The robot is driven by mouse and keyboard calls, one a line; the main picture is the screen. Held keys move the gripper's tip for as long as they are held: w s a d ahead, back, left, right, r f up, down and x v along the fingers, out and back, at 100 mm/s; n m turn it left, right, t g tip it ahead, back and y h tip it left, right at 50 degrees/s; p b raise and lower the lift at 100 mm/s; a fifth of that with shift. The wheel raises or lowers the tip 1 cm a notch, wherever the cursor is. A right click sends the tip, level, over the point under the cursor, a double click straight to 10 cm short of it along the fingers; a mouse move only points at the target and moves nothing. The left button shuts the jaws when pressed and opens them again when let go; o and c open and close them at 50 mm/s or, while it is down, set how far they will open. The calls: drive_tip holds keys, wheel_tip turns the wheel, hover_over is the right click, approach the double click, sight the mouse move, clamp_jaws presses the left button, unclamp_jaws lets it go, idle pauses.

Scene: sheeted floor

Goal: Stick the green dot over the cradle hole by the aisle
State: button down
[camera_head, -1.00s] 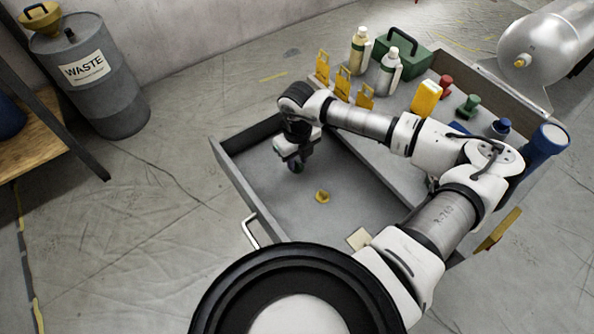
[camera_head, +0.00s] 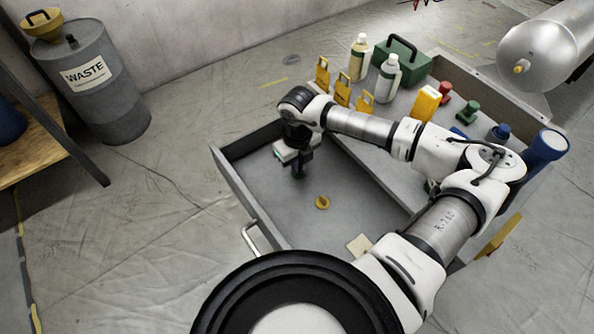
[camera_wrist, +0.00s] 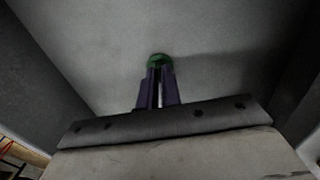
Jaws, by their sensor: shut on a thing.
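My gripper (camera_head: 298,174) points down into the left part of the open grey drawer (camera_head: 232,184). In the wrist view its two purple fingers (camera_wrist: 158,88) are close together, shut on a small round green piece, which looks like the green dot (camera_wrist: 158,60). The piece is at the fingertips, over the grey drawer floor. I cannot tell whether it touches the floor. A silver tank (camera_head: 548,45) lies at the top right. No cradle hole can be made out in either view.
A yellow ring (camera_head: 322,202) and a cream square (camera_head: 359,245) lie on the drawer floor. The right side holds bottles (camera_head: 388,78), yellow tags (camera_head: 343,88), a green box (camera_head: 405,60) and coloured knobs (camera_head: 467,110). A grey waste drum (camera_head: 95,85) stands left. Floor left of the drawer is clear.

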drive_tip(key=shift+r+p, duration=1.4)
drive_tip(key=shift+r, duration=2.55)
drive_tip(key=shift+r, duration=0.1)
